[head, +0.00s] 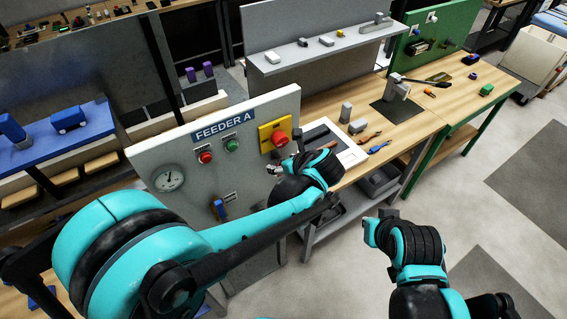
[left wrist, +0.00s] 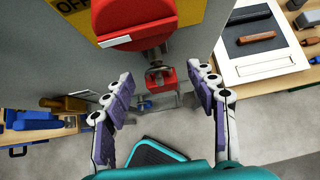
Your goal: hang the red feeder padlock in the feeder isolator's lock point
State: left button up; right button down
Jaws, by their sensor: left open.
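The feeder isolator is a red handle (head: 281,138) on a yellow plate (head: 266,131) at the right of the FEEDER A panel (head: 180,151). In the left wrist view the red handle (left wrist: 135,27) is at the top. Just below it is a small red block with metal at its top (left wrist: 160,78), which looks like the padlock. It appears to hang under the handle; I cannot tell whether its shackle passes through the lock point. My left gripper (left wrist: 163,98) is open, with one finger on each side of the red block and visible gaps. My right arm shows at lower right, without clear fingers.
A white tray (head: 350,158) with dark inserts lies on the wooden bench right of the panel. Screwdrivers and small blocks lie near it. The panel also bears a gauge (head: 168,179), red and green buttons and a blue handle (head: 219,209). Floor at right is clear.

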pick_arm(q)
jog(key=v, duration=1.2)
jog(key=shift+f, duration=0.1)
jog(key=s+a+f+n+h, duration=0.3)
jog(key=s+a+n, duration=0.45)
jog(key=n, duration=0.75)
jog(key=s+a+f+n+h, duration=0.2)
jog(key=s+a+f+n, duration=0.15)
jog(key=a+n, duration=0.9)
notch_tip(320, 180, down, 13)
jog(key=d+n+b, duration=0.1)
jog(key=b, duration=1.3)
jog(key=shift+s+d+f, duration=0.2)
jog(key=shift+s+d, duration=0.2)
